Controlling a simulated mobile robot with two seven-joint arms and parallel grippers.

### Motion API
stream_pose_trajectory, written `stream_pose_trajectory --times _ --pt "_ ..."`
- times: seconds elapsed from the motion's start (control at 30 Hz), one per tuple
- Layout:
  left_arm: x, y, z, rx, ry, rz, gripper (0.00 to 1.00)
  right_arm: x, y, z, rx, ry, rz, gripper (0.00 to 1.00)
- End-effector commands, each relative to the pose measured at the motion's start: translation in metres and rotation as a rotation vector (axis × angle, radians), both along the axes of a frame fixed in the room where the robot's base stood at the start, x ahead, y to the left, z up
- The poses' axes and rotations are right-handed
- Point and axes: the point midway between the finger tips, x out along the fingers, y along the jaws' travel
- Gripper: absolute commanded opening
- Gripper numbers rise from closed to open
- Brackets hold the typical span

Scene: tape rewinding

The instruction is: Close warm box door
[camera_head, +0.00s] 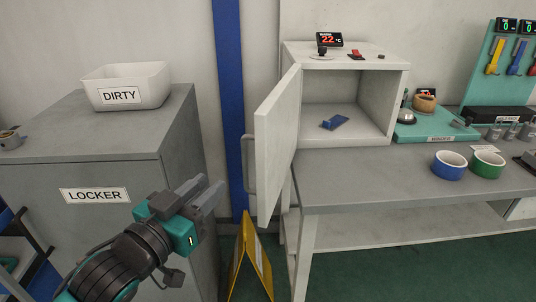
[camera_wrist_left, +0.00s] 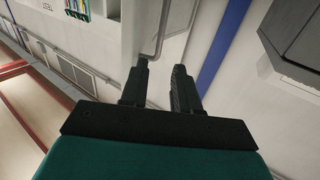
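The white warm box (camera_head: 398,100) stands on the grey bench with its door (camera_head: 278,135) swung wide open to the left. A grey bar handle (camera_head: 248,165) is on the door's outer side; it also shows in the left wrist view (camera_wrist_left: 161,32). A blue object (camera_head: 334,122) lies on the box floor. My left gripper (camera_head: 208,186) is left of the door and its handle, apart from both in the head view. In the left wrist view its two fingers (camera_wrist_left: 161,72) are spread with nothing between them, and the handle lies beyond their tips. My right gripper is out of view.
A grey locker (camera_head: 95,235) with a white DIRTY bin (camera_head: 126,86) stands at left. A yellow floor sign (camera_head: 250,262) stands below the door. Blue (camera_head: 449,165) and green (camera_head: 487,165) bowls sit on the bench (camera_head: 370,185) right of the box.

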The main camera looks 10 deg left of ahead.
Motion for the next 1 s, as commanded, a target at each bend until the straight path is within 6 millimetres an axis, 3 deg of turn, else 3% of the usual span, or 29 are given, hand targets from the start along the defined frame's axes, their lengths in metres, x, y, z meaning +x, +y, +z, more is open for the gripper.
stream_pose_trajectory --times 0.27,0.8,1.0 --pt "0.016 -0.004 0.003 -0.003 -0.007 0.000 0.30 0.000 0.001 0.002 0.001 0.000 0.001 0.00" --pt "0.100 -0.027 0.003 -0.002 -0.006 -0.001 0.30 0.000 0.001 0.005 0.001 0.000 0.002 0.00" --pt "0.119 -0.032 0.002 -0.001 -0.005 -0.001 0.30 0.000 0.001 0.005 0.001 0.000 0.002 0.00"
